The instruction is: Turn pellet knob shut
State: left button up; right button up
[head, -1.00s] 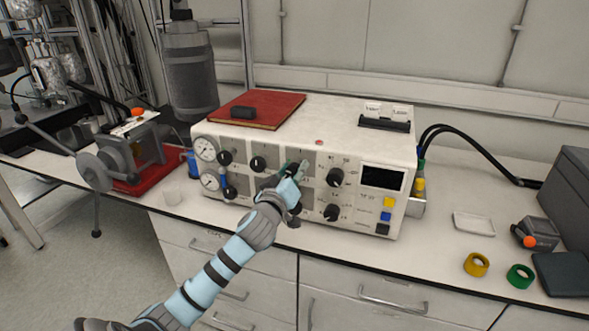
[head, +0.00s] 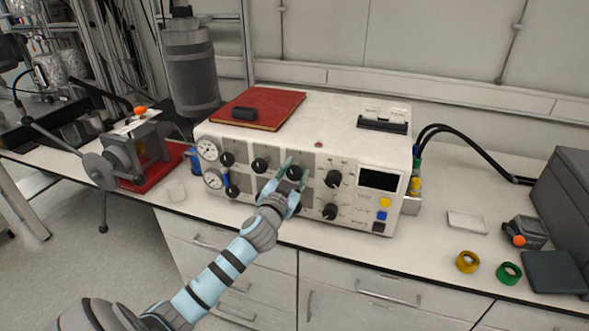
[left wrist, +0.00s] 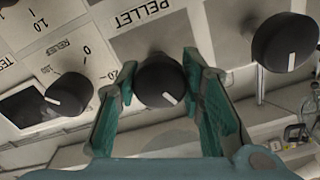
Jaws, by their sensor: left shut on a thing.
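The pellet knob (left wrist: 160,80) is a round black knob with a white pointer line, below the printed word PELLET on the white instrument (head: 341,120). In the left wrist view its pointer line slants to the lower right. My left gripper (head: 293,170) has its teal fingers on either side of this knob and is shut on it. The knob also shows between the fingertips in the head view (head: 294,174). My right gripper is in neither view.
Other black knobs (head: 334,179) sit close around the gripper on the panel. Two gauges (head: 208,149) are at its left, a dark display (head: 379,180) at its right. A red book (head: 262,106) lies on top. The bench front right holds a yellow ring (head: 467,262) and a green ring (head: 509,273).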

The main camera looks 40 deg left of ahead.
pick_arm(q)
jog(key=m+p, duration=0.1)
jog(key=m, duration=0.3)
jog(key=shift+m+p, duration=0.4)
dwell(0.4)
jog(key=o, duration=1.2)
jog(key=shift+s, duration=0.15)
jog(key=v, duration=1.2)
